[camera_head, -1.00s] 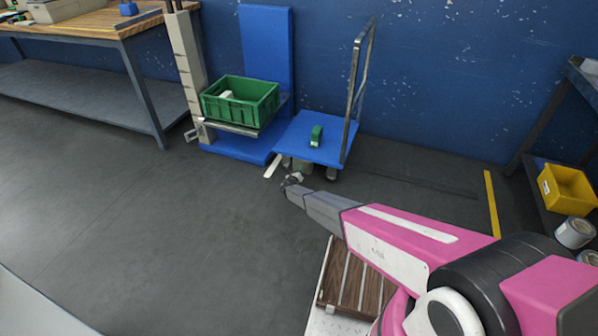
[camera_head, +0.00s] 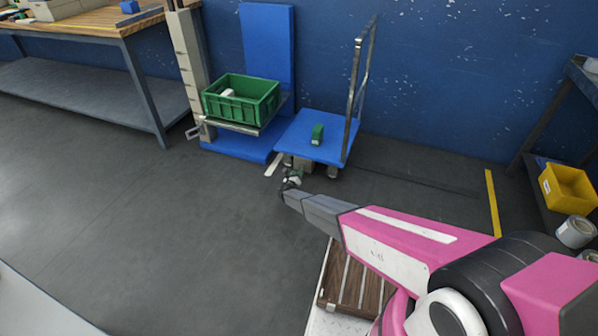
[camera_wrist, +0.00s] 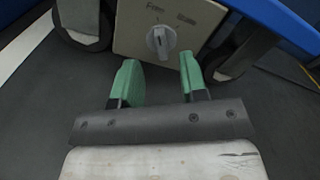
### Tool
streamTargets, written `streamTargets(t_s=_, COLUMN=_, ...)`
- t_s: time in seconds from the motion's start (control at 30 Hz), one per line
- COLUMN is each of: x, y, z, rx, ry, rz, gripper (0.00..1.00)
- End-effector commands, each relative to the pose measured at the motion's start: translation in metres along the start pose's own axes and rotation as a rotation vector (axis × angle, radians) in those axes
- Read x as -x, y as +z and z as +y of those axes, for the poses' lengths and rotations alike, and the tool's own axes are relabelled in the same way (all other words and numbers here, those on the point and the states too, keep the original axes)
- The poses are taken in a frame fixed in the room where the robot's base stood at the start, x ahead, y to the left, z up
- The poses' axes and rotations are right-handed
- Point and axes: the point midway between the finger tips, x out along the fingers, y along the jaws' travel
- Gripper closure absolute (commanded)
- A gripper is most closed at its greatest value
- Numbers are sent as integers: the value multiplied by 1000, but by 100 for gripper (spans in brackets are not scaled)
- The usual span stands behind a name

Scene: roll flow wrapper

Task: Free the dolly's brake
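The blue dolly (camera_head: 305,142) stands by the back wall, its upright metal handle at the right. In the wrist view, a beige brake box (camera_wrist: 127,32) sits under the deck between the wheels. It carries a grey knob (camera_wrist: 161,42) with "Free" printed above and a second label, likely "Brake", to the upper right. The knob's grip looks roughly upright; which label it points to I cannot tell. My gripper (camera_wrist: 159,72) is open, its green fingers apart and empty. The knob lies ahead of the fingertips, between them in the picture, and not touched.
A green crate (camera_head: 240,101) sits on a lift platform to the left. A workbench (camera_head: 85,30) stands farther left, and a yellow bin (camera_head: 567,188) is at the right.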

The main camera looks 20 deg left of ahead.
Motion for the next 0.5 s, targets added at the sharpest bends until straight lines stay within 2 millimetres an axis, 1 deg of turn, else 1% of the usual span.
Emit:
streamTargets(t_s=0.03, x=13, y=1, z=-2, rx=0, ry=1, rz=0, gripper=61)
streamTargets(t_s=0.1, x=26, y=2, z=-1, rx=0, ry=2, rz=0, gripper=61)
streamTargets(t_s=0.23, x=48, y=1, z=-1, rx=0, ry=1, rz=0, gripper=61)
streamTargets(t_s=0.33, x=59, y=0, z=0, rx=1, ry=1, rz=0, gripper=61)
streamTargets(t_s=0.5, x=63, y=0, z=0, rx=0, ry=0, rz=0, gripper=61)
